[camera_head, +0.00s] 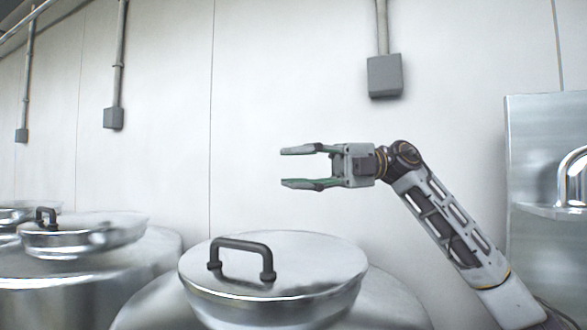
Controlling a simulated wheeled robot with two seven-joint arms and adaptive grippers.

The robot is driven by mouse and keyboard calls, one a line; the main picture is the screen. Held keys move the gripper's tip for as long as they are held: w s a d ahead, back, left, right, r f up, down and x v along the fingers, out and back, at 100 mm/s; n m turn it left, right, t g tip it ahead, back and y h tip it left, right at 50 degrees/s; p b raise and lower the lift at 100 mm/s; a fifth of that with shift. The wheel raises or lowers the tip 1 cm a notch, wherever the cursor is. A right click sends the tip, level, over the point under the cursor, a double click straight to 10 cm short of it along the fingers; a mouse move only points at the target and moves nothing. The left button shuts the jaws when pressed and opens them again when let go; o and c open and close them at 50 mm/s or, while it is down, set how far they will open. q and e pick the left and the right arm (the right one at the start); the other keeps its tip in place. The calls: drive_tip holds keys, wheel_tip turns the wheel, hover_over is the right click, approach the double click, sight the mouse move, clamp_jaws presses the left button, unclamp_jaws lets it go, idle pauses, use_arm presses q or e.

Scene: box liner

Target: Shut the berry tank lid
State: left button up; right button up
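A steel tank (392,306) stands at the bottom centre with a round steel lid (315,262) over its top. The lid has a black bar handle (241,247) on its left part. The lid looks close to level; I cannot tell whether it is fully seated. My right gripper (283,167) is raised above the lid, pointing left, its two fingers apart with nothing between them. It does not touch the lid or handle. My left gripper is out of view.
Another steel tank (70,297) with a black-handled lid (115,232) stands at the left, with more lids behind it. A steel panel (540,150) with a curved tap-like pipe is at the right. Grey wall boxes (385,76) hang on the white wall.

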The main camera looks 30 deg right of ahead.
drive_tip(key=d+f+b, duration=0.1)
drive_tip(key=d, duration=0.6)
drive_tip(key=shift+s+f, duration=0.2)
drive_tip(key=shift+s, duration=0.2)
idle(0.7)
idle(0.5)
drive_tip(key=shift+w, duration=0.1)
idle(0.4)
